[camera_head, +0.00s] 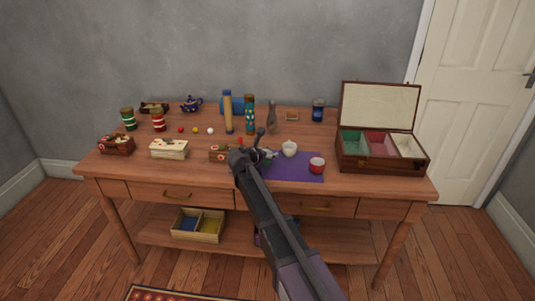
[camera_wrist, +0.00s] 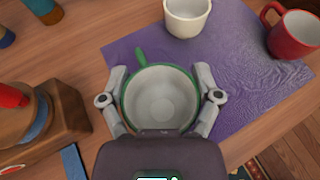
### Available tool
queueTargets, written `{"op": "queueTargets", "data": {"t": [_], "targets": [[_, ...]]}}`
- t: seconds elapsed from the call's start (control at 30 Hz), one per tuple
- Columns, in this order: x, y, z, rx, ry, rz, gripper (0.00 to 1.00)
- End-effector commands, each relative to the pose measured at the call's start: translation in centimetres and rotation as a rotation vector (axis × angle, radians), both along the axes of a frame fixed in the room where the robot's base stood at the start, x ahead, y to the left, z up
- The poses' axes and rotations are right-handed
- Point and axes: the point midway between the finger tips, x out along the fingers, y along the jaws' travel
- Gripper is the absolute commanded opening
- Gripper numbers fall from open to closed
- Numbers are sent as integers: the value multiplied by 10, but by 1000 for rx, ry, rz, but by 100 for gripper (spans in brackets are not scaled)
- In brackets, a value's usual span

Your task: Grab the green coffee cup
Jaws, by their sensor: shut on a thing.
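In the wrist view the green coffee cup (camera_wrist: 160,97) has a green outside and handle and a pale inside. It is seen from above at the left part of the purple mat (camera_wrist: 245,60). My gripper (camera_wrist: 161,85) has one finger on each side of the cup and is shut on it. In the head view my gripper (camera_head: 258,152) is over the left end of the mat (camera_head: 298,170), and my arm hides most of the cup. I cannot tell whether the cup still touches the mat.
A white cup (camera_wrist: 187,14) and a red cup (camera_wrist: 293,34) stand close by on the mat. A wooden object with a red top (camera_wrist: 35,118) is just left of my gripper. An open compartment box (camera_head: 380,150) stands at the table's right end.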

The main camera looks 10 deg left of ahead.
Motion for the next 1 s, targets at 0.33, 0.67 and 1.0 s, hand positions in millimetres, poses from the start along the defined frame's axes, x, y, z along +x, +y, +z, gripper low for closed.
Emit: {"op": "queueTargets", "data": {"t": [0.33, 0.67, 1.0], "targets": [[-53, -17, 17, -1, 0, 0, 33], [-119, -37, 24, 0, 0, 1, 33], [-151, -46, 26, 0, 0, 0, 33]]}}
